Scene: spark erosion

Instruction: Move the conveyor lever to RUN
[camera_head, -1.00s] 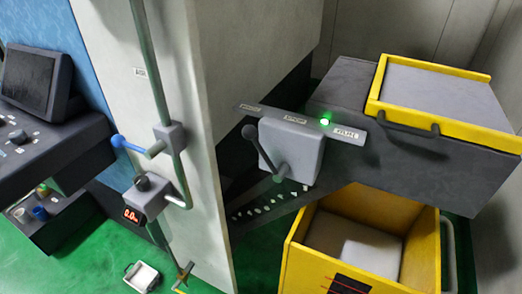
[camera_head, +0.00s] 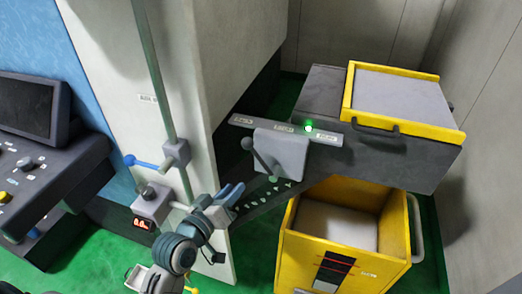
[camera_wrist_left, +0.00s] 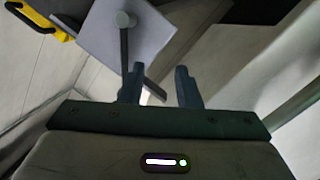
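The conveyor lever (camera_head: 262,159) is a dark rod with a black ball knob, on a grey box (camera_head: 290,150). It leans up and left, its knob below the left part of a label plate (camera_head: 285,131) whose text is too small to read. A green lamp (camera_head: 308,126) glows on the plate's right part. My left gripper (camera_head: 235,193) is below and left of the lever, apart from it. The left wrist view shows its two fingers (camera_wrist_left: 160,86) open with nothing between them. The lever rod (camera_wrist_left: 124,50) runs down toward the left finger there; its knob is not clear. My right gripper is not in view.
A blue-handled lever (camera_head: 145,163) and vertical pipe (camera_head: 157,90) stand left of my gripper on the pale cabinet (camera_head: 130,60). A yellow open bin (camera_head: 300,255) is below right. A yellow-rimmed tray (camera_head: 405,122) tops the dark conveyor housing.

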